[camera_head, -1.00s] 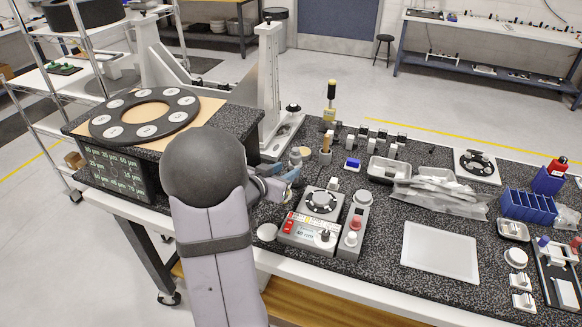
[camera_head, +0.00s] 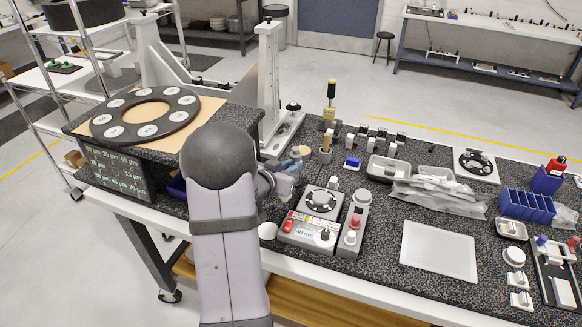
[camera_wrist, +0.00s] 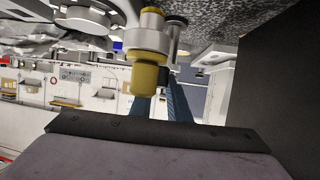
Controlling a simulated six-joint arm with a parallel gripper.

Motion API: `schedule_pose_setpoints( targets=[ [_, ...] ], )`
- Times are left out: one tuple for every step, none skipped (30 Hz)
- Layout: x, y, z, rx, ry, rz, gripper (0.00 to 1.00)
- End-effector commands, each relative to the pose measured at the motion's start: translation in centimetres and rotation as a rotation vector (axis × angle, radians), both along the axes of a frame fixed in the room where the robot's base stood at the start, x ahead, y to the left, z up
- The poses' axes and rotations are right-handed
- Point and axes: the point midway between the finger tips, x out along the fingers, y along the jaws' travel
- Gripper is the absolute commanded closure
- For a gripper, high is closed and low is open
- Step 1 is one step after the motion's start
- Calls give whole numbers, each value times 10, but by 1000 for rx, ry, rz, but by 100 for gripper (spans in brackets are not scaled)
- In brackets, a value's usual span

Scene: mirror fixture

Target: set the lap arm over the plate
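The round plate (camera_head: 320,200) sits on the polishing machine (camera_head: 306,233), which has a red switch and a lit display. A narrow grey unit (camera_head: 353,225) with a round top and a red knob stands close on its right. I cannot single out the lap arm for sure. My gripper (camera_head: 294,166) is left of and behind the machine, above the bench, partly hidden by my arm. In the wrist view its two blue fingers (camera_wrist: 162,106) show with a gap between them. A yellow and grey cylinder (camera_wrist: 148,50) overlaps the left finger, and I see nothing clearly held.
A granite block (camera_head: 215,112) with a large black ring (camera_head: 146,115) stands at the left. A tall grey stand (camera_head: 268,85) and a yellow-handled tool (camera_head: 330,100) are behind my gripper. A white mat (camera_head: 439,250) lies to the right. Trays and bagged parts fill the bench's middle.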

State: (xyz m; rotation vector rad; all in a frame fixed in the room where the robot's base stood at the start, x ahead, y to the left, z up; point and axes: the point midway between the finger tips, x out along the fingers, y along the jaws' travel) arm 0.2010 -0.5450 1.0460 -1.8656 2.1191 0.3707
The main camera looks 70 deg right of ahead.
Motion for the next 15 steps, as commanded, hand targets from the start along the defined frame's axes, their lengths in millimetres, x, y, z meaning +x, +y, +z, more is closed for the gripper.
schedule_pose_setpoints(
  targets=[
    [0, 0, 0, 0, 0, 0, 100],
    [0, 0, 0, 0, 0, 1, 100],
    [0, 0, 0, 0, 0, 3, 100],
    [-1, 0, -1, -1, -1, 7, 100],
    [-1, -1, -1, -1, -1, 13, 100],
    [-1, -1, -2, -1, -4, 22, 100],
    [-2, -2, -2, -4, -4, 32, 100],
    [-3, -2, -2, -5, -5, 42, 100],
    [-4, -3, -3, -5, -6, 59, 100],
    [-5, -3, -2, -7, -6, 73, 100],
    [-6, -3, -3, -7, -6, 88, 100],
    [-7, -3, -3, -8, -6, 109, 100],
    [-8, -4, -3, -8, -6, 122, 100],
    [-9, -4, -3, -9, -8, 137, 100],
    [-9, -5, -3, -10, -9, 157, 100]
  ],
)
